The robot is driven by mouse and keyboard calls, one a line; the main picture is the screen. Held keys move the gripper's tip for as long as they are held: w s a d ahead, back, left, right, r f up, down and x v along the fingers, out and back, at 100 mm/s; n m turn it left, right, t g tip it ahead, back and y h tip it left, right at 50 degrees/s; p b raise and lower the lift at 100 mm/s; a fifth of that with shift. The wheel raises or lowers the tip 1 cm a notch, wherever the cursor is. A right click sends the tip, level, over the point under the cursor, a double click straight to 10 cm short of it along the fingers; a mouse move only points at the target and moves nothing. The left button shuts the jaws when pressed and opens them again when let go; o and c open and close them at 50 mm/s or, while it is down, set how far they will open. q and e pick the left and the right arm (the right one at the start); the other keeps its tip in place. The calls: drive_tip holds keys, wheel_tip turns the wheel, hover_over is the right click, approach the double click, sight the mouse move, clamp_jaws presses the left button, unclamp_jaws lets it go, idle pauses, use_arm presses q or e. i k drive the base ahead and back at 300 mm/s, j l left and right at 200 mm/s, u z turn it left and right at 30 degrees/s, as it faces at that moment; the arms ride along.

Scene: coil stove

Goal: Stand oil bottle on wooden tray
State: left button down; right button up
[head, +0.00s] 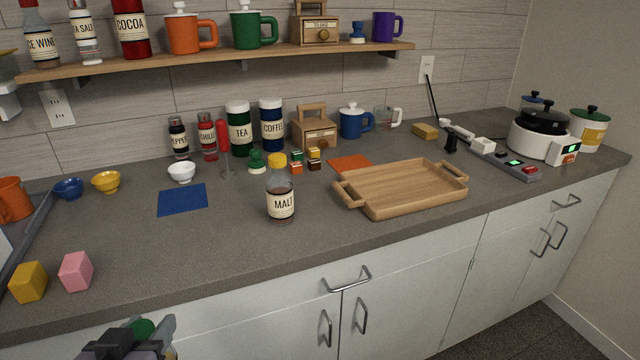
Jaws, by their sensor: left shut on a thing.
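The wooden tray (408,205) lies flat on the counter right of centre, with a raised handle at each end, and it is empty. My left gripper (140,338) is at the bottom left, low in front of the counter's front edge, well left of the tray. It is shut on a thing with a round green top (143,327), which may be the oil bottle. My gripper and the frame's bottom edge hide most of that thing, and no label shows. My right gripper is out of view.
A yellow-capped MALT bottle (281,197) stands upright left of the tray. An orange mat (350,162) lies behind the tray, a blue mat (182,199) further left. Yellow (28,282) and pink (76,272) blocks sit at the front left. The front middle counter is clear.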

sight(402, 188)
drive_tip(key=l+z, duration=0.1)
drive_tip(key=z, duration=1)
drive_tip(key=i+l, duration=0.15)
drive_tip(key=i, duration=0.2)
drive_tip(key=i+l+z, duration=0.1)
drive_tip(key=i, duration=0.3)
drive_tip(key=k+l, duration=0.05)
drive_tip(key=l, duration=0.05)
